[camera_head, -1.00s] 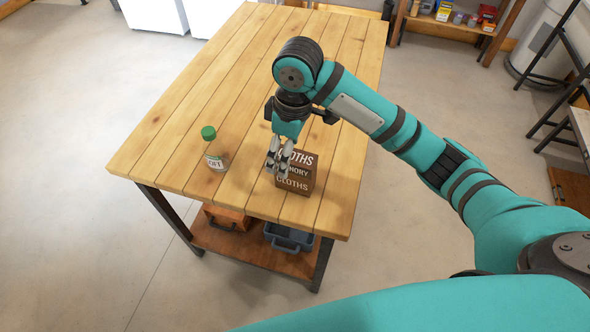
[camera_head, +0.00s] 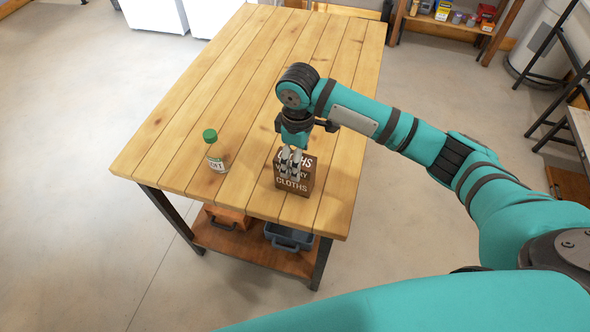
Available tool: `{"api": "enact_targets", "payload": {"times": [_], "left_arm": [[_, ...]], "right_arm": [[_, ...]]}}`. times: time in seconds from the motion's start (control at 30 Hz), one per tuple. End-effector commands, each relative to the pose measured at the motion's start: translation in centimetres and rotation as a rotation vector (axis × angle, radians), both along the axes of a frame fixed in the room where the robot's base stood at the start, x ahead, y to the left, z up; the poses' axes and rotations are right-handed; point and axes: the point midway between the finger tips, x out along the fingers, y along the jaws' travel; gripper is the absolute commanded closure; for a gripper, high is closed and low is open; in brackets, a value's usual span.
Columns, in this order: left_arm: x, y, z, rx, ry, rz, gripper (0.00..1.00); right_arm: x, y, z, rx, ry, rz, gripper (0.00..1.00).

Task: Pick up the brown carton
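The brown carton (camera_head: 294,186), printed with white lettering including "CLOTHS", stands upright near the front edge of the wooden table (camera_head: 230,95). My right gripper (camera_head: 289,172) points down at the carton, its fingers overlapping the carton's upper front in the picture. The fingers appear slightly apart, but I cannot tell whether they touch or grip the carton. My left gripper is not in view.
A bottle with a green cap (camera_head: 214,151) stands on the table to the left of the carton. An orange bin (camera_head: 226,217) and a blue bin (camera_head: 289,236) sit on the lower shelf. The table's far part is clear.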

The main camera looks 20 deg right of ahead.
Motion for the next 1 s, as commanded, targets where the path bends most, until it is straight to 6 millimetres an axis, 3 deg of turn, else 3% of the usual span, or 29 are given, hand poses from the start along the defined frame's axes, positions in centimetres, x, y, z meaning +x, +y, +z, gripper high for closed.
{"api": "enact_targets", "payload": {"times": [0.17, 0.43, 0.73, 1.0], "left_arm": [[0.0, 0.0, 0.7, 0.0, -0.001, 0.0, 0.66], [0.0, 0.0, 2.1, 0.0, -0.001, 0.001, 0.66], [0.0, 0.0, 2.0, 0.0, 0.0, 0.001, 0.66], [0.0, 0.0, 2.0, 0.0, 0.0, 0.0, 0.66]], "right_arm": [[0.2, 0.1, -1.1, -0.001, 0.002, -0.001, 0.25], [0.7, 0.3, -4.9, -0.001, 0.002, -0.001, 0.25], [0.7, 0.3, -5.6, -0.001, -0.001, 0.0, 0.25], [0.7, 0.3, -5.6, -0.001, -0.001, 0.0, 0.59]]}}
